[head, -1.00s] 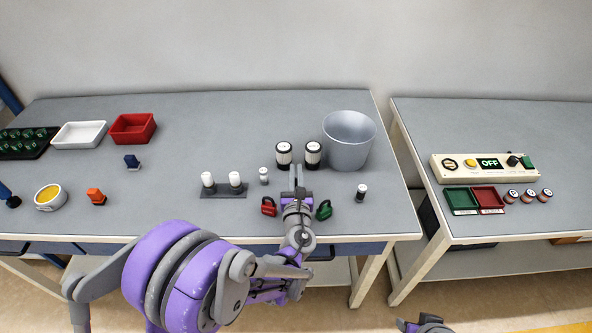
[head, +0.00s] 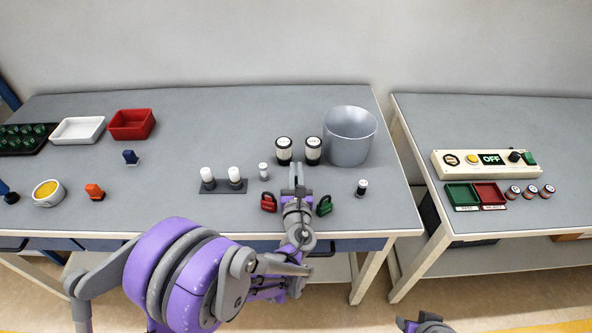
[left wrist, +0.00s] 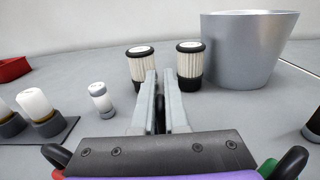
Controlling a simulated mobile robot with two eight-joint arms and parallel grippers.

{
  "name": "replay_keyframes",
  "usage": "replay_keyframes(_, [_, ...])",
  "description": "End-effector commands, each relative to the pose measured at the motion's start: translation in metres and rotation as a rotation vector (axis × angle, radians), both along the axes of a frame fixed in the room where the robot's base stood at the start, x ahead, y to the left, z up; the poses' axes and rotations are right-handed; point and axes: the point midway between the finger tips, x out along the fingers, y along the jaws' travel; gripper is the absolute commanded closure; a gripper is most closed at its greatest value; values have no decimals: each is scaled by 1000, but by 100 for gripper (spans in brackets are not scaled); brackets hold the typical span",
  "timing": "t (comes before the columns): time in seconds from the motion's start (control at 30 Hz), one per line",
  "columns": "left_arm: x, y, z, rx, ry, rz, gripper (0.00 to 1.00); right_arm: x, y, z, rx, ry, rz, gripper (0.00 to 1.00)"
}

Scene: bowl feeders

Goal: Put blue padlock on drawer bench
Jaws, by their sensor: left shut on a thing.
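My left gripper (head: 297,172) is low over the drawer bench (head: 200,110), between a red padlock (head: 268,202) and a green padlock (head: 324,205). In the left wrist view its fingers (left wrist: 161,90) are close together, with a narrow dark piece between them. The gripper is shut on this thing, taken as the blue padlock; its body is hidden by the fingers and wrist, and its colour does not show. The bench has blue drawer fronts under its top. A part of my right arm's end (head: 425,325) shows at the bottom edge; its jaws are unclear.
Two white-and-black filters (head: 284,151) and a grey bucket (head: 349,137) stand just beyond the gripper. A holder with two white-topped parts (head: 223,186) is to the left. A second bench (head: 480,120) with a control panel (head: 484,165) stands right, across a gap.

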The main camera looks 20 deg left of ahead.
Motion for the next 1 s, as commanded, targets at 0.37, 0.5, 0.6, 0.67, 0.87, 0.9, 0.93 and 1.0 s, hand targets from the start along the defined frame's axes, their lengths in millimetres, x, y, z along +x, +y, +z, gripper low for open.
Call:
replay_keyframes(0.37, [0,0,0,0,0,0,54,0,0,0,0,0,0,59])
replay_keyframes(0.5, [0,0,0,0,0,0,54,0,0,0,0,0,0,59])
replay_keyframes(0.6, [-6,-2,-1,0,0,-1,54,0,0,-1,0,0,0,59])
replay_keyframes(0.67, [-13,-4,-1,0,0,-1,54,0,0,-3,0,1,0,59])
replay_keyframes(0.87, [-51,-16,-1,-1,1,-4,54,-1,0,-8,0,3,0,59])
replay_keyframes(0.9, [-60,-18,-1,-1,0,-3,54,-1,0,-9,0,3,0,59])
replay_keyframes(0.93, [-65,-20,-1,0,0,-4,54,-1,0,-10,0,3,0,59])
replay_keyframes(1.0, [-77,-23,-1,0,0,-3,54,-2,0,-11,0,4,0,59])
